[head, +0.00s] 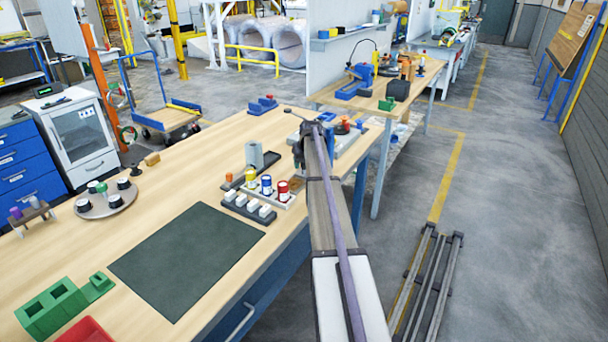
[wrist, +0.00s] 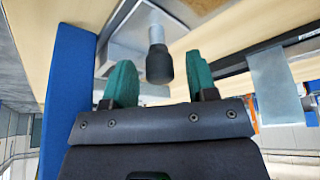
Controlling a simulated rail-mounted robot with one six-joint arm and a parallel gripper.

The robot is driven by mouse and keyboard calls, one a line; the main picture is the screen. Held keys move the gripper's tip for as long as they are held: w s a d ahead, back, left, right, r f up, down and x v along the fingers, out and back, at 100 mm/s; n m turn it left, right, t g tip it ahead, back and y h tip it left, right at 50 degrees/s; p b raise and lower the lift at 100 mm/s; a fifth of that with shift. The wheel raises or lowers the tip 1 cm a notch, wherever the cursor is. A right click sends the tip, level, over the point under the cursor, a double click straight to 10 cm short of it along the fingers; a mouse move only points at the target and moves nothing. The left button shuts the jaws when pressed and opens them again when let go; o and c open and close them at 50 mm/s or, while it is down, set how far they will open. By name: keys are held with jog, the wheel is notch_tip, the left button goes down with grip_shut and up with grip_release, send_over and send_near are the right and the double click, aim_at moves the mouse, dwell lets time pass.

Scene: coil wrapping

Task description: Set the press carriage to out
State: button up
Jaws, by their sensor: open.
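My gripper (wrist: 161,82) is open in the wrist view, with two green fingertips spread apart. A black knob (wrist: 159,66) on a grey metal shaft shows in the gap between them, with space on both sides; I cannot tell how deep between the fingers it sits. Behind it is a pale grey metal block (wrist: 122,42), apparently part of the press. In the head view, a grey press base (head: 346,145) stands at the bench's far right end, partly hidden by my arm. My gripper (head: 298,153) is small there beside it. The carriage's position cannot be made out.
The wooden bench (head: 120,250) holds a dark green mat (head: 187,260), a rack of coloured jars (head: 268,190), a grey stand (head: 256,162), a round tray (head: 105,203) and green blocks (head: 55,308). A blue fixture (head: 262,105) stands at the back edge.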

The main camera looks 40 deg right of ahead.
jog(key=shift+w+f, duration=0.1)
jog(key=shift+f, duration=0.05)
grip_shut()
dwell(0.4)
